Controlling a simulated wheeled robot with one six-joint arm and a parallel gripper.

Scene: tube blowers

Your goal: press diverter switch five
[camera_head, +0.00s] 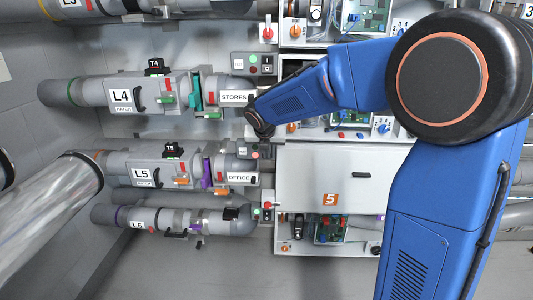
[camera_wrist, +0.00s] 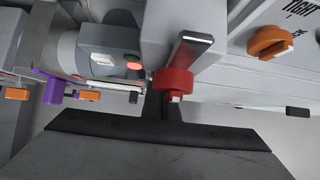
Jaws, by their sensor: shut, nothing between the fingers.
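The small grey control box in the L5 row (camera_head: 244,153) sits right of the grey L5 tube unit (camera_head: 142,174). A lit reddish lamp shows on it; my arm hides part of it, and I cannot see a number on it. In the wrist view a grey box with a lit red lamp (camera_wrist: 110,50) stands left of centre. My gripper (camera_head: 263,131) is shut and empty, pointing down just above the L5-row box. I cannot tell whether it touches. A red piece (camera_wrist: 173,82) lies beside a dark bar at the wrist view's centre.
A white cover marked with an orange 5 (camera_head: 330,170) is right of the box. An orange knob (camera_wrist: 268,42) sits on a pale panel at right in the wrist view. The L4 unit (camera_head: 135,94) is above, the L6 tube (camera_head: 165,219) below.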

